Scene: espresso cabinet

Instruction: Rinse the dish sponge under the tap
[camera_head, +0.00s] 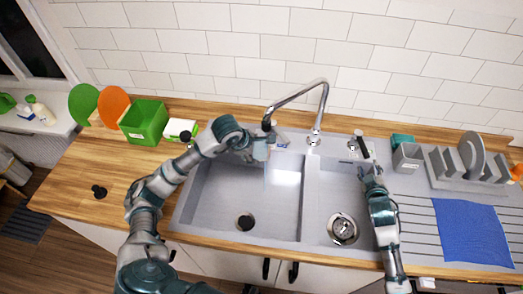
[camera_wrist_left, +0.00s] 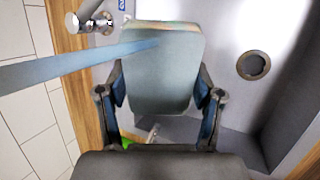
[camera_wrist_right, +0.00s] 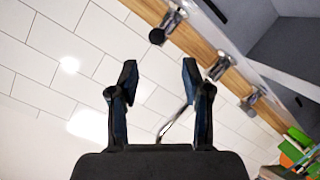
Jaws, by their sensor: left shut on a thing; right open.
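The dish sponge (camera_wrist_left: 160,80) is a grey-blue block with a tan layer along its far edge. My left gripper (camera_head: 258,145) is shut on it, with a finger at each side in the left wrist view. The sponge (camera_head: 262,152) is under the spout of the chrome tap (camera_head: 318,120), above the left basin. A pale blue water stream (camera_wrist_left: 80,62) reaches the sponge in the left wrist view. My right gripper (camera_wrist_right: 160,75) is open and empty. In the head view it is at the back of the sink, right of the tap.
The grey double sink (camera_head: 215,215) has drains in both basins. A grey dish rack (camera_head: 450,168) and blue cloth (camera_head: 470,230) lie right. Small metal fittings (camera_wrist_right: 220,68) line the sink's back edge.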

